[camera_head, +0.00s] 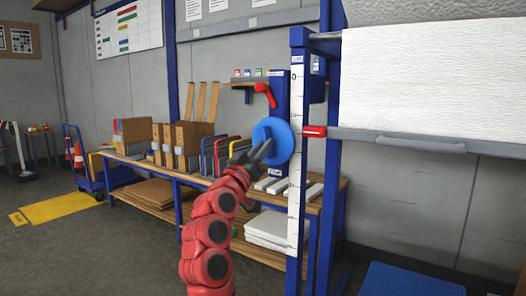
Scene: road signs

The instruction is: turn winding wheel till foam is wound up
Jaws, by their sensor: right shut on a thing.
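The winding wheel (276,135) is a round blue disc on a blue upright beside the white ruler strip. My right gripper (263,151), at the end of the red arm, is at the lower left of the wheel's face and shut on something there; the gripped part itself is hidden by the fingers. The white foam sheet (433,80) hangs as a wide textured panel at the right, with its lower edge at a grey bar (421,143). My left gripper is not in view.
A wooden workbench (160,167) with cardboard boxes (187,143) and coloured folders stands behind my arm. A red lever (264,93) sits above the wheel. A red marker (314,131) is at the ruler strip (296,160). A blue surface (412,281) is at the lower right.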

